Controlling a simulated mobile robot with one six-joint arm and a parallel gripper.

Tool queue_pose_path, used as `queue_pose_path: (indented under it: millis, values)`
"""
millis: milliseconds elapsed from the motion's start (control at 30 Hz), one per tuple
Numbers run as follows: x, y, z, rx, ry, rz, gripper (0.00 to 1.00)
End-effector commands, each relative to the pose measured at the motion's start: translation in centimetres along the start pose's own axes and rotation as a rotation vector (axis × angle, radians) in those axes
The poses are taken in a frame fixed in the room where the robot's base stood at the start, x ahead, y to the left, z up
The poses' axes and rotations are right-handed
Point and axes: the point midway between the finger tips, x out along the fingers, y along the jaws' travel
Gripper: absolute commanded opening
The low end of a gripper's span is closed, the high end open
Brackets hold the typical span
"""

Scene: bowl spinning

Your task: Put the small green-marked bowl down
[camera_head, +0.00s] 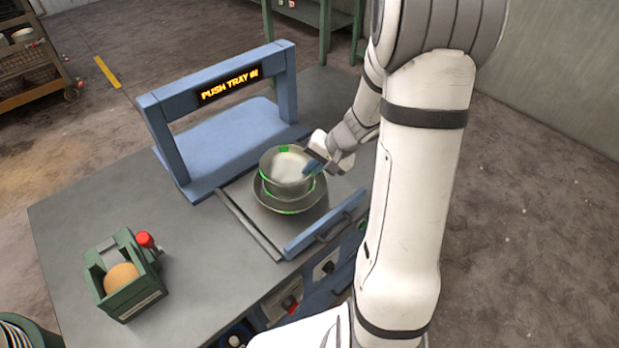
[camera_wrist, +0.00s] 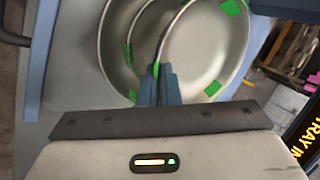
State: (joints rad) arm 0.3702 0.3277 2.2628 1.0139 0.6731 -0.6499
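The small green-marked bowl (camera_head: 288,164) is a grey metal bowl with green patches on its rim. It appears level above a wider green-marked bowl (camera_head: 305,203); I cannot tell whether it rests inside or hovers just over it. My gripper (camera_head: 314,163) is at its right rim. In the wrist view, my gripper's fingers (camera_wrist: 157,82) are closed on the rim of the small bowl (camera_wrist: 202,48). Rims of wider bowls (camera_wrist: 112,55) curve to the left, beneath it. The contact between the bowls is hidden.
A blue frame (camera_head: 160,128) with a lit "PUSH TRAY" sign stands behind the bowls. A blue front panel with a handle (camera_head: 325,226) is in front of them. A green box (camera_head: 125,275) with a red knob and round tan piece is at left. The grey tabletop (camera_head: 195,240) between is clear.

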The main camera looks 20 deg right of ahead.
Motion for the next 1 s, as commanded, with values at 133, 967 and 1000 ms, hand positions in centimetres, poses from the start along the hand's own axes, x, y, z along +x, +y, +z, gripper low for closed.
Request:
queue_pose_path:
  millis: [133, 967, 1000]
  values:
    - [1.2, 1.2, -0.1, 0.009, 0.003, 0.001, 0.0]
    - [3.3, 2.9, -0.2, 0.012, 0.009, 0.002, 0.25]
    - [3.3, 2.9, -0.2, 0.012, 0.009, 0.002, 0.26]
